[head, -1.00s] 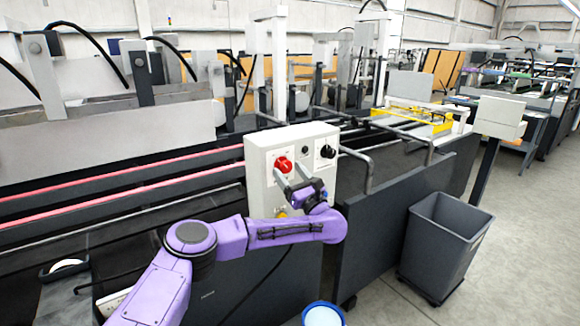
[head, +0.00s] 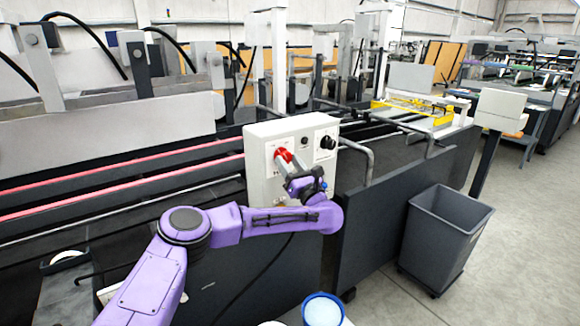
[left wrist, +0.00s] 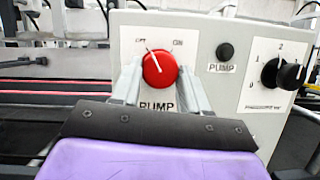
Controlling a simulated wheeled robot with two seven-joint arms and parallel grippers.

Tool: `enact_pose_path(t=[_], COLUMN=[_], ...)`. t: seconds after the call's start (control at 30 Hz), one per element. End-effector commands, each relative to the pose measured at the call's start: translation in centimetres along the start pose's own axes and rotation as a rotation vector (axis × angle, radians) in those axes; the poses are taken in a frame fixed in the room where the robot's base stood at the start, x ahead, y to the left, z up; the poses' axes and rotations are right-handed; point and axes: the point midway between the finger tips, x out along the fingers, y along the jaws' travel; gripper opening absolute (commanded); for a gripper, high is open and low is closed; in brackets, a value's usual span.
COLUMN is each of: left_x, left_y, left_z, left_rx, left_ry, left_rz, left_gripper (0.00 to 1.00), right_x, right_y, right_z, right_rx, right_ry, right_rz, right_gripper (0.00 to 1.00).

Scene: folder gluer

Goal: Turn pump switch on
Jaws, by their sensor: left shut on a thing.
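The pump switch (left wrist: 160,69) is a round red knob with a white pointer line, on a light grey control box (head: 262,186). In the left wrist view its pointer leans up and left, toward the left label of the OFF/ON scale, with PUMP printed below. The knob also shows in the head view (head: 283,155), partly hidden by the fingers. My left gripper (head: 287,164) is shut on the knob, one finger on each side, as the left wrist view (left wrist: 160,77) shows. My right gripper is not in view.
A black button (left wrist: 225,52) and a black selector knob (left wrist: 280,74) sit right of the switch. A bent metal rail (head: 369,162) stands right of the box. A grey bin (head: 440,243) stands on the floor at right, and a blue-rimmed container (head: 323,310) at the bottom.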

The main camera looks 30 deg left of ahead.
Motion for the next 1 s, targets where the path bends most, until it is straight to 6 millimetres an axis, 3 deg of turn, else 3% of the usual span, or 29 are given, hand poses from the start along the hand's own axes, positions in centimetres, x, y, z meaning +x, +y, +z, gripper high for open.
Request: enact_pose_path(t=[0.47, 1.0], left_x=[0.0, 0.2], left_y=[0.4, 0.7], left_z=[0.1, 0.5], left_rx=[0.391, 0.833], left_ry=[0.0, 0.001], left_rz=[-0.163, -0.346], left_gripper=[0.14, 0.14], right_x=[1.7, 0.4], right_y=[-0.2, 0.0], right_z=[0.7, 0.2], right_rx=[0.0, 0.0], right_ry=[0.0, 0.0], right_rz=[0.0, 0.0], right_gripper=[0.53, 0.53])
